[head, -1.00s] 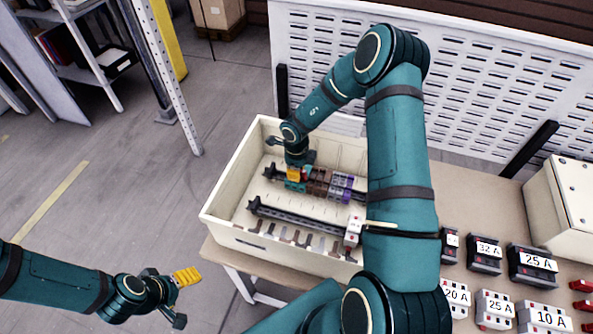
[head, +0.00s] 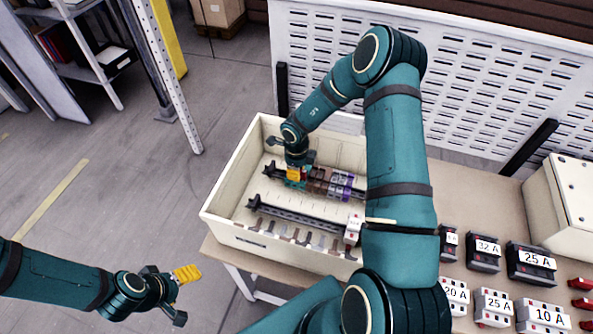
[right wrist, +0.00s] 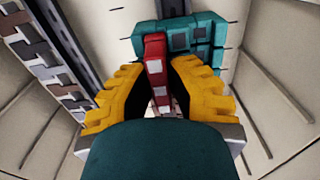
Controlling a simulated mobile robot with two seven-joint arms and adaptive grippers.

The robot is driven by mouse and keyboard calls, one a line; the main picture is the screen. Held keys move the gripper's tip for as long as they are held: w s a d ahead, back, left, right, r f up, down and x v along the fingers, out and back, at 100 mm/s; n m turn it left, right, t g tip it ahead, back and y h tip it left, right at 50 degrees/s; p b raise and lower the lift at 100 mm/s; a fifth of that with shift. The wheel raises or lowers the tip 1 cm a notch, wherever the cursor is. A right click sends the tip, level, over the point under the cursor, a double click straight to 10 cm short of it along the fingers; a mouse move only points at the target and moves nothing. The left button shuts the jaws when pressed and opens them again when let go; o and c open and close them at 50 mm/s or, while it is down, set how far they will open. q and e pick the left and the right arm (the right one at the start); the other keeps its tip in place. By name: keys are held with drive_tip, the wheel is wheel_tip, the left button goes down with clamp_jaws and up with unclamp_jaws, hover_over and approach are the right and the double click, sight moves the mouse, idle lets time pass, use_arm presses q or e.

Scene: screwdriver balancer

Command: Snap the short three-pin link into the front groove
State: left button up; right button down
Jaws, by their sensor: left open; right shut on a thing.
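My right gripper (right wrist: 158,92) is shut on a red link (right wrist: 155,62), which stands between its ribbed yellow fingers in the right wrist view. The link's far end overlaps the teal terminal blocks (right wrist: 198,40); whether its pins sit in a groove I cannot tell. In the head view the right gripper (head: 296,174) is over the left end of the block row, with teal blocks (head: 296,185) below and brown and purple ones (head: 341,182) to the right. My left gripper (head: 184,297) is open and empty, out over the floor left of the table.
The cream enclosure (head: 225,184) has upright walls around the rails. A front rail (head: 290,214) carries a white breaker (head: 353,230) at its right end. Labelled breakers (head: 532,264) and red pieces (head: 582,284) lie on the table at right. My right arm hides part of the enclosure.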

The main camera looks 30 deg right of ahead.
drive_tip(key=shift+p, duration=0.45)
drive_tip(key=shift+f, duration=0.3)
idle(1.2)
idle(0.6)
drive_tip(key=shift+f, duration=0.1)
drive_tip(key=c, duration=0.8)
unclamp_jaws()
wheel_tip(320, 180, up, 12)
drive_tip(key=shift+r, duration=0.1)
